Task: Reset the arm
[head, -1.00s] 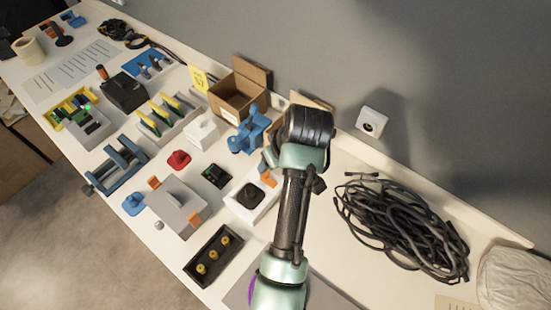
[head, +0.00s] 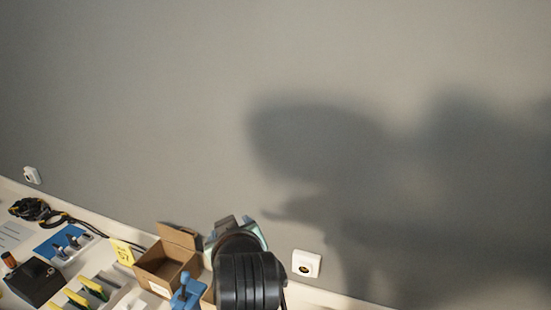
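My arm (head: 248,280) rises from the bottom edge of the head view, in front of the table's back edge. Its upper joint stands just right of an open cardboard box and a blue clamp-like part. My gripper's fingers do not show in the head view, so I cannot see whether they are open or shut.
The open cardboard box (head: 168,268) and blue part (head: 187,293) stand close left of my arm. A yellow card (head: 122,251), a black box (head: 34,282) and black cables (head: 32,209) lie further left. A wall socket (head: 306,264) is at right. The grey wall fills the rest.

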